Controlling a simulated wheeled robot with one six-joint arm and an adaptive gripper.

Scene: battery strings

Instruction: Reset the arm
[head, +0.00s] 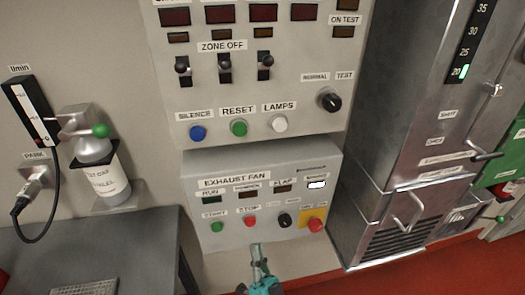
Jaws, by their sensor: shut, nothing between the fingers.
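My gripper (257,249) shows at the bottom centre, in front of the lower edge of the exhaust fan panel (195,180). Its grey fingers are shut and empty, pointing up, with a teal part below. Only the end of my arm shows; the rest is out of view. The fingers appear just below the panel's red stop button (249,221); I cannot tell whether they touch anything.
The zone panel (310,95) above has three toggles, a green reset button (239,127) and a black knob (329,100). A dark table (130,235) and gas bottle (105,180) stand left. A metal cabinet (400,150) stands right. Red floor shows lower right.

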